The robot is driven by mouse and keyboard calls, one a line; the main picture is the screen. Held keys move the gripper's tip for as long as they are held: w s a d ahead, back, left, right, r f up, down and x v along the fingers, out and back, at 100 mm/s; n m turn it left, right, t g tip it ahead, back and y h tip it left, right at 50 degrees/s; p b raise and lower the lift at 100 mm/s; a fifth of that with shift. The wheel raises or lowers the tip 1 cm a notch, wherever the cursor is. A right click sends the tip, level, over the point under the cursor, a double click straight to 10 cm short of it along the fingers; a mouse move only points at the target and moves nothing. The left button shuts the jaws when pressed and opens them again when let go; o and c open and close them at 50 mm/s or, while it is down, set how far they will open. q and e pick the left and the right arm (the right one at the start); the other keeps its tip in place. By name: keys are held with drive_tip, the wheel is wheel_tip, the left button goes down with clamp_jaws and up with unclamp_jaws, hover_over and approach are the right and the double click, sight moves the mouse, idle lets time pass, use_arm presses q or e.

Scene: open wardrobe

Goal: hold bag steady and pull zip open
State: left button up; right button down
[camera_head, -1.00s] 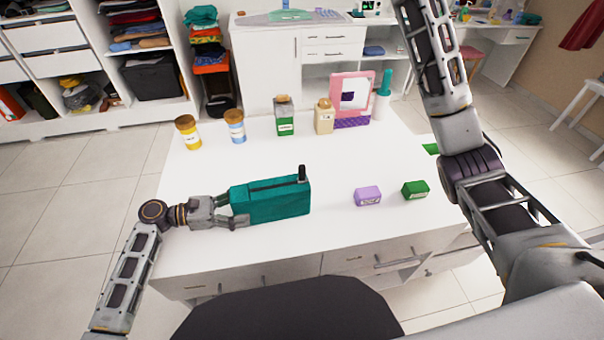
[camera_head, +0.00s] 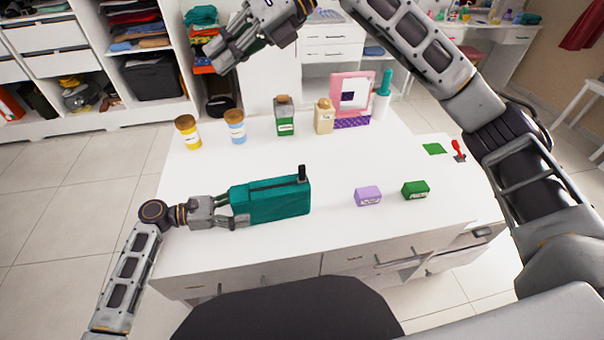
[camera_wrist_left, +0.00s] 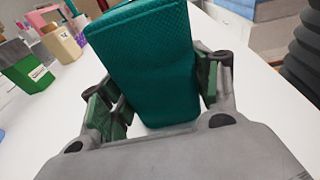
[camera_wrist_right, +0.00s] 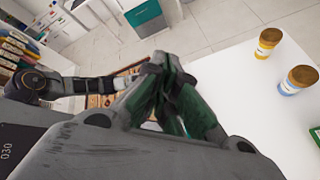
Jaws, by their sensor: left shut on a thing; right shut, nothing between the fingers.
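A teal bag (camera_head: 270,202) stands on the white table with a dark zip line along its top and a black zip pull (camera_head: 302,172) upright at its right end. My left gripper (camera_head: 238,208) is shut on the bag's left end. In the left wrist view the bag (camera_wrist_left: 150,70) sits between its green finger pads (camera_wrist_left: 160,98). My right gripper (camera_head: 222,58) is raised high beyond the table's back left, far from the bag. Its fingers (camera_wrist_right: 172,105) are closed together with nothing between them in the right wrist view.
Purple (camera_head: 368,196) and green (camera_head: 415,190) boxes lie right of the bag. The table's middle is clear.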

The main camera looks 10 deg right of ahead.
drive_tip(key=d+f+n+h, duration=0.2)
drive_tip(key=d+f+h, duration=0.9)
drive_tip(key=d+f, duration=0.5)
wheel_tip(320, 180, down, 4)
drive_tip(key=shift+s+d+f+h, duration=0.1)
drive_tip(key=shift+s+d+h, duration=0.15)
drive_tip(key=shift+h, duration=0.15)
drive_tip(key=shift+f, duration=0.15)
